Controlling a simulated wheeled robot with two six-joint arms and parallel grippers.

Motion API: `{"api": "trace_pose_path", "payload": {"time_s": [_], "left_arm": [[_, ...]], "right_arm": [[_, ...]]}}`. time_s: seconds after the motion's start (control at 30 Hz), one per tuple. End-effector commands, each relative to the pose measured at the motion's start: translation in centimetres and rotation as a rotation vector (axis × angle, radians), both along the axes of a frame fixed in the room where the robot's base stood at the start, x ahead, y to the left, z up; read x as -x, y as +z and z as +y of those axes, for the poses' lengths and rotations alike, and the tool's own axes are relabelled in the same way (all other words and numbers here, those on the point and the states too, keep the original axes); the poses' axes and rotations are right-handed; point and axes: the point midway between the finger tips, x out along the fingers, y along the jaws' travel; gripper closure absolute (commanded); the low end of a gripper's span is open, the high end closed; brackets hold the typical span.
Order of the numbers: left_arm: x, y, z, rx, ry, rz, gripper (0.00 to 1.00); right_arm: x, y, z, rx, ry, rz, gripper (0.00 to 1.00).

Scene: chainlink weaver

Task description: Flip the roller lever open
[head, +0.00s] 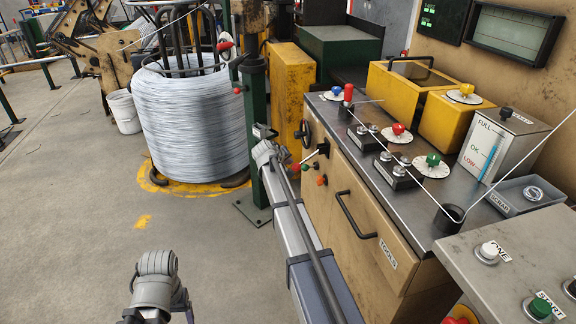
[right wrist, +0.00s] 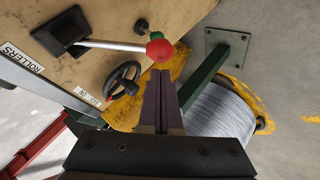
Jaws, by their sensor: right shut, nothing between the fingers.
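The roller lever (right wrist: 112,45) is a pale metal rod running from a black plate on the machine's tan side, beside a ROLLERS label, to a red ball (right wrist: 158,50). In the head view the lever (head: 308,156) sits above the drawer on the cabinet's left end. My right gripper (right wrist: 160,76) is shut and empty, its narrow dark fingertips just short of the red ball in the picture; I cannot tell if they touch. In the head view its fingers are hard to make out. My left arm shows at the bottom left of the head view, its jaws not clear.
A black handwheel (right wrist: 123,84) is close to the lever. A green post (head: 253,130) and a wire coil (head: 200,115) stand to the left. The TOOLS drawer handle (head: 352,218) sticks out below. The floor at left is open.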

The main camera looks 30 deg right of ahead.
Motion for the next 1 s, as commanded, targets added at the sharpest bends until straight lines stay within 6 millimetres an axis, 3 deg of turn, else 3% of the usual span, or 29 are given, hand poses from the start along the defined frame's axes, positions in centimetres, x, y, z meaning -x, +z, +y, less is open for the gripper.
{"api": "trace_pose_path", "payload": {"time_s": [0.33, 1.0], "left_arm": [[0.00, -1.51, 0.00, 0.000, 0.000, 0.000, 0.24], [0.00, -1.02, 0.00, 0.000, 0.000, 0.000, 0.24]], "right_arm": [[0.09, -1.40, -0.35, 0.010, -0.002, 0.002, 1.00], [0.14, -0.97, -0.43, 0.007, -0.005, 0.005, 1.00]]}}
